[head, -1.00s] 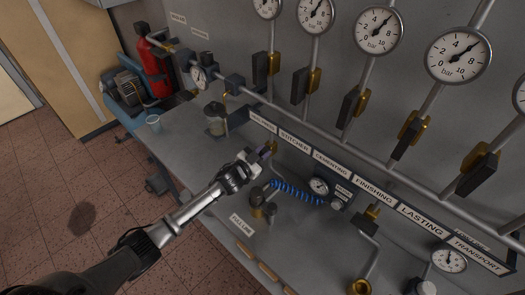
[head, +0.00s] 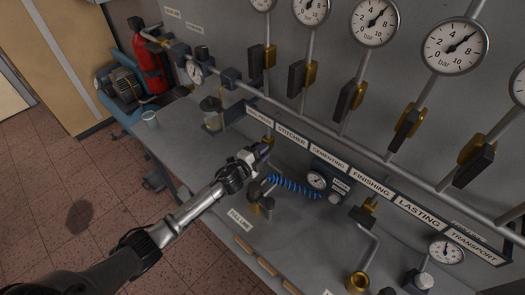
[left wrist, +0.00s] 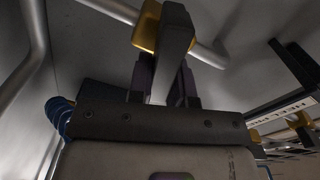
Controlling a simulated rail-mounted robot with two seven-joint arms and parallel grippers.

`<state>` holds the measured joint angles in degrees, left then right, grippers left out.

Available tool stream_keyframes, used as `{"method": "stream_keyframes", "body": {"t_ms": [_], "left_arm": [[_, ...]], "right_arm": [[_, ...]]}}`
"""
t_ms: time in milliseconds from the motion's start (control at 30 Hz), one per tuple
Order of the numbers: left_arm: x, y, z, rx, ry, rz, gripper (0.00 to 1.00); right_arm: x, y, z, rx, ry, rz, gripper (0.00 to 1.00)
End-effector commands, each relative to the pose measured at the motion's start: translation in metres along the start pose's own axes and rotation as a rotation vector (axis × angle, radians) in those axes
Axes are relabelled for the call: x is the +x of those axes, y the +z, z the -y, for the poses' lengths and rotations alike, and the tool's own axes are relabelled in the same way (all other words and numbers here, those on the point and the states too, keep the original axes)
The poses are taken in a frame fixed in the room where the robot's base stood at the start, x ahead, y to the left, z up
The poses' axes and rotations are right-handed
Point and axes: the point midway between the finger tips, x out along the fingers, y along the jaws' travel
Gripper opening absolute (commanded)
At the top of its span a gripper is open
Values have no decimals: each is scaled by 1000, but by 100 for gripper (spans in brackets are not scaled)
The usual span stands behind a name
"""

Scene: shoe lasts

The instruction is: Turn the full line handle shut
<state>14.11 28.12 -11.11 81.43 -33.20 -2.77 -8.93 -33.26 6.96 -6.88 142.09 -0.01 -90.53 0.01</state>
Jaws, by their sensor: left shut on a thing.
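The full line handle (left wrist: 178,38) is a dark grey lever on a brass valve body (left wrist: 147,27), which sits on a grey pipe. In the left wrist view it stands between my two dark fingers, and my left gripper (left wrist: 163,85) is shut on it. In the head view my left gripper (head: 262,151) is at the panel, beside a small brass fitting (head: 268,140), and its fingers hide most of the handle. The FULL LINE label (head: 240,220) lies below the gripper. My right gripper is not in view.
A blue coiled hose (head: 293,186) and a small gauge (head: 317,180) are just right of the gripper. A labelled strip (head: 371,183) and a long pipe run above. Several dark-handled brass valves (head: 408,120) hang under gauges. A red cylinder (head: 150,70) stands back left.

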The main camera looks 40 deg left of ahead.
Motion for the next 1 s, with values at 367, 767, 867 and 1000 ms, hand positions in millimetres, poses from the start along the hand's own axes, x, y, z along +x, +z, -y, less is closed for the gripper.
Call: {"method": "stream_keyframes", "body": {"t_ms": [367, 767, 867, 1000], "left_arm": [[0, 1, -5, 241, 0, 0, 0], [0, 1, -6, 331, 0, 0, 0], [0, 1, -6, 335, 0, 0, 0], [0, 1, -6, 336, 0, 0, 0]], "right_arm": [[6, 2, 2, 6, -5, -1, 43], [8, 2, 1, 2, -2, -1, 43], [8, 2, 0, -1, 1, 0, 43], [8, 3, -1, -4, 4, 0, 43]]}}
